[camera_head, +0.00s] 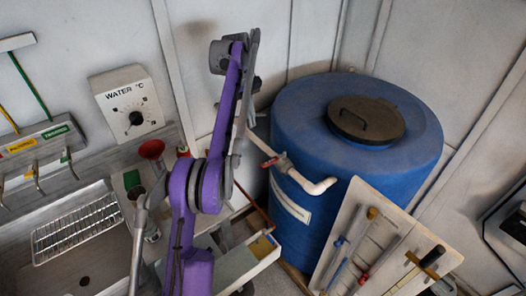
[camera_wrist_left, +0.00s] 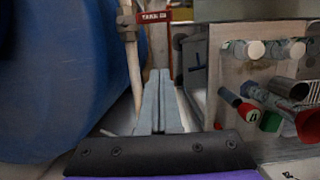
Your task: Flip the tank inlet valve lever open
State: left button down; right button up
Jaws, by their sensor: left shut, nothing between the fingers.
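The tank inlet valve has a red lever (camera_head: 270,162) on the white pipe (camera_head: 318,187) at the near left side of the blue tank (camera_head: 405,190). In the left wrist view the red lever (camera_wrist_left: 153,17), with partly readable white lettering, lies across the picture at the top, beyond my fingertips. My left gripper (camera_wrist_left: 159,76) is shut and empty, its fingers side by side and pointing toward the valve. A gap seems to show between fingertips and lever; I cannot tell its depth. In the head view my purple arm hides most of that gripper. My right gripper is not in view.
A sink bench with a wire rack (camera_head: 75,226) and a red funnel (camera_head: 151,149) stands to the left. A tool board (camera_head: 350,215) leans in front of the tank. In the left wrist view the tank (camera_wrist_left: 55,75) fills the left side, close to my fingers.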

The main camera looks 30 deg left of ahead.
aim_at(272, 161)
pick_arm(q)
jog(key=s+d+f+b, duration=0.2)
jog(key=d+f, duration=0.4)
jog(key=f, duration=0.3)
jog(key=shift+s+f+b, duration=0.15)
jog(key=shift+f+b, duration=0.25)
jog(key=shift+b, duration=0.3)
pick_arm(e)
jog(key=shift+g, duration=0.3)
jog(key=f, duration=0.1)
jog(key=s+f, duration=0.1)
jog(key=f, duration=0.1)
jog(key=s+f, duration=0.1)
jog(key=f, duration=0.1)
